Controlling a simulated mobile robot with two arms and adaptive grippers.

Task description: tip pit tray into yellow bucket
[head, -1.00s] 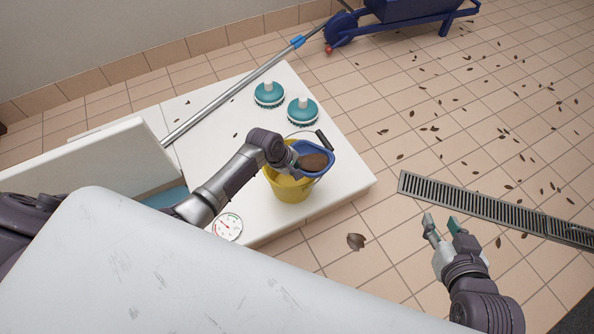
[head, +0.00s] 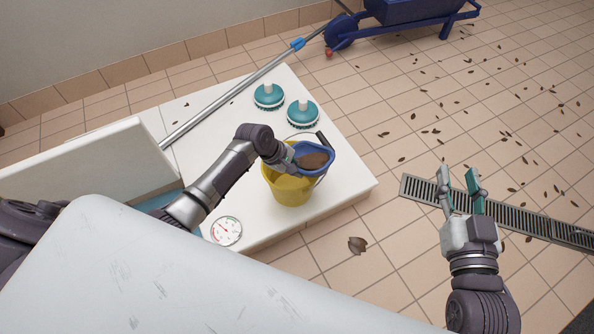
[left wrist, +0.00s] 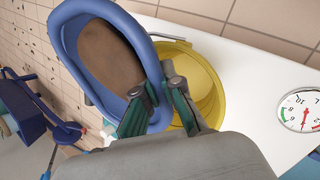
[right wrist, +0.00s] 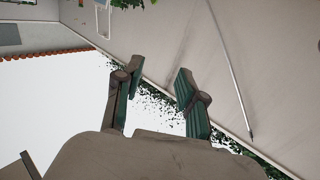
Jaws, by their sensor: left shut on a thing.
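The blue pit tray (head: 327,149) with brown contents is above the yellow bucket (head: 289,190) in the head view. The bucket stands upright on the white table and the tray covers part of its mouth. My left gripper (head: 291,157) is shut on the tray's edge. In the left wrist view the tray (left wrist: 62,38) sits between its fingers (left wrist: 155,100), with the yellow bucket (left wrist: 205,80) right behind. The brown contents are still in the tray. My right gripper (head: 459,178) is open and empty, over the floor to the right, and shows open in the right wrist view (right wrist: 155,90).
Two teal scrub brushes (head: 268,96) and a metal pole (head: 235,95) lie on the white table (head: 345,185), with a round dial gauge (head: 227,231) near its front. A floor drain (head: 530,222) and scattered leaf-like bits lie right. A blue wheelbarrow (head: 415,12) stands behind.

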